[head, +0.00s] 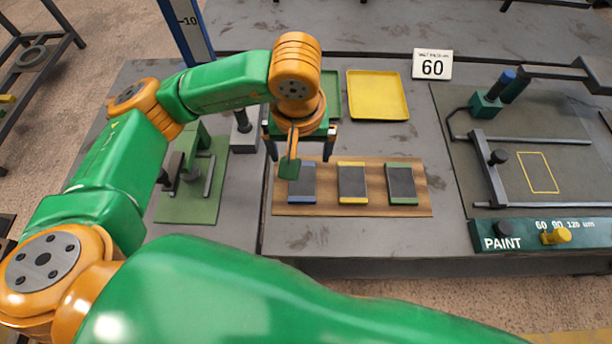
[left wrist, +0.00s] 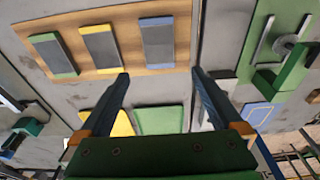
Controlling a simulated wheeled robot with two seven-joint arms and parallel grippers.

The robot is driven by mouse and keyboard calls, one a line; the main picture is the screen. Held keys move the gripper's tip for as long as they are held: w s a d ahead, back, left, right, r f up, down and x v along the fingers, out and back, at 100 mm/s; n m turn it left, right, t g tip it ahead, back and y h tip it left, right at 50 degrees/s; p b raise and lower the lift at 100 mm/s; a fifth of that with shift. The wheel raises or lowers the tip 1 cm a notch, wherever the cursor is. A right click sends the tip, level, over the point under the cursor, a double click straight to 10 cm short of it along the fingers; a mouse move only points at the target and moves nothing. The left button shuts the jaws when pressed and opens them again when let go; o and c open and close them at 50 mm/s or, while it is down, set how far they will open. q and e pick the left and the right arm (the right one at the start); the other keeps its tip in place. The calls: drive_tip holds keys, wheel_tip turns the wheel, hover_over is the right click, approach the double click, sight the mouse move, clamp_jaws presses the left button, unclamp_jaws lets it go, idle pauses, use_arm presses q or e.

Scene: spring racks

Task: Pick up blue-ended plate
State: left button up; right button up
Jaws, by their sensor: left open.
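The blue-ended plate (head: 304,181) is a dark grey slab with a blue band at its near end. It lies at the left of a wooden board (head: 330,209), and part of my left wrist covers its upper left corner. In the left wrist view the blue-ended plate (left wrist: 157,40) lies beyond the fingertips. My left gripper (head: 300,152) is open and empty above the board's far edge; its two fingers (left wrist: 161,73) are apart, with nothing between them. My right gripper is not in view.
A yellow-ended plate (head: 352,181) and a green-ended plate (head: 401,183) lie right of it. Behind are a yellow tray (head: 378,96), a partly hidden green tray (head: 331,92) and a "60" sign (head: 432,66). A green fixture (head: 190,205) stands left; a paint station (head: 540,235) is right.

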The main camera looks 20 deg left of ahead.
sight(302, 180)
use_arm(q)
drive_tip(key=f, duration=0.1)
drive_tip(key=f+b, duration=0.2)
drive_tip(key=shift+s+f, duration=0.15)
drive_tip(key=shift+s, duration=0.1)
drive_tip(key=shift+f, duration=0.25)
drive_tip(key=shift+w+f, duration=0.2)
drive_tip(key=shift+f, duration=0.1)
wheel_tip(302, 180, down, 6)
drive_tip(key=shift+r+p, duration=0.25)
drive_tip(key=shift+p, duration=0.95)
drive_tip(key=shift+w+f, duration=0.2)
drive_tip(key=shift+f, duration=0.2)
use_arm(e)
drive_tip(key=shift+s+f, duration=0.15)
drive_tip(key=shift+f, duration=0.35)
use_arm(q)
clamp_jaws()
